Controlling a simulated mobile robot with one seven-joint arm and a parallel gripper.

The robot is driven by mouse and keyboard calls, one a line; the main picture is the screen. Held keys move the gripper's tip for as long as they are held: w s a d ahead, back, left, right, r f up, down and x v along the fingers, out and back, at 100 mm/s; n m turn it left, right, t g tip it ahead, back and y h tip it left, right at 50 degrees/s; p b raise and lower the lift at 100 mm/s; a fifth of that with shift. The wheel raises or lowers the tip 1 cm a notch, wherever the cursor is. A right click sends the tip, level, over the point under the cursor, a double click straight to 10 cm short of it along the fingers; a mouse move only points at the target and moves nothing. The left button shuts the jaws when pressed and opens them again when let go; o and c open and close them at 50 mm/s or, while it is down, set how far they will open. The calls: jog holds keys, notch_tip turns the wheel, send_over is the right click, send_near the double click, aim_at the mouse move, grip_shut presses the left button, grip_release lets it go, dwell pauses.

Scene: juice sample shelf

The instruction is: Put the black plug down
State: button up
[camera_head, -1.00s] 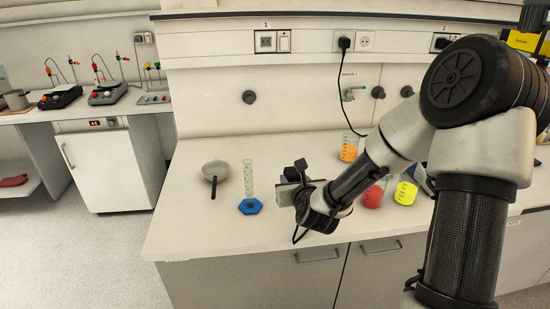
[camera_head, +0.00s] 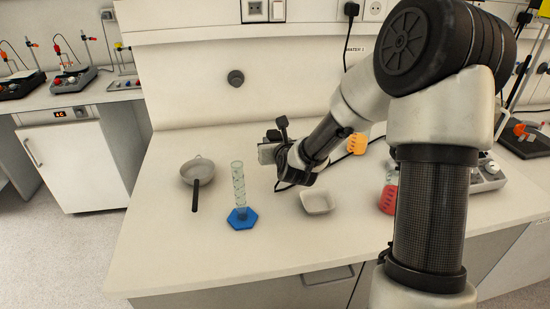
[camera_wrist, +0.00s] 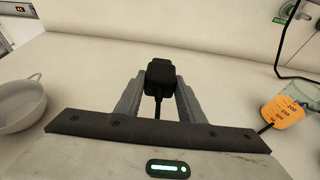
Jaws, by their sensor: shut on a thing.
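The black plug (camera_wrist: 160,72) is between the fingertips of my gripper (camera_wrist: 158,90) in the wrist view. The gripper is shut on it, and a black cord hangs from the plug back between the fingers. In the head view my gripper (camera_head: 268,152) is over the back part of the white bench top (camera_head: 270,240). The held plug is not clear there. I cannot tell whether the plug touches the bench.
A grey pan (camera_head: 197,170) and a clear cylinder on a blue base (camera_head: 242,217) stand left of my gripper. Another black plug (camera_head: 351,9) is in the wall socket.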

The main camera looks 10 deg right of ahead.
notch_tip(320, 180, down, 5)
jog(key=shift+f+b, duration=0.1)
jog(key=shift+b, duration=0.25)
jog(key=shift+f+b, duration=0.25)
jog(key=shift+b, duration=0.15)
jog(key=o, duration=1.3)
jog(key=shift+c, duration=0.2)
jog(key=shift+r, duration=0.1)
jog(key=shift+r+p, duration=0.35)
jog(key=shift+p, duration=0.15)
jog(key=p+v, duration=0.1)
jog(key=v, duration=1.1)
jog(key=shift+f, duration=0.15)
